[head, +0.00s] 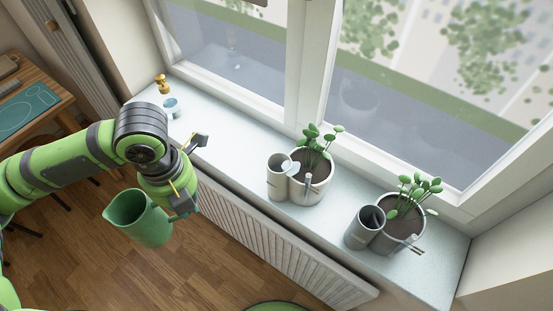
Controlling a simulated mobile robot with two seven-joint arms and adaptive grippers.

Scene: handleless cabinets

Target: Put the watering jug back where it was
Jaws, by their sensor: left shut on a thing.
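The green watering jug (140,222) hangs in the air in front of the window sill (228,148), above the wooden floor. Its open mouth faces up and to the left, and it is tilted. My left gripper (186,203) is shut on the jug at its right side, where the handle is; the gripper partly hides that handle. The jug is apart from the sill and the radiator. My right gripper is not in view.
Two potted plants (318,178) (402,232) stand on the sill, with grey cylinders (279,180) (363,230) beside them. A small blue cup (172,107) and a brass object (162,84) stand at the sill's left end. A radiator (270,235) is below. A wooden desk (42,75) is at left.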

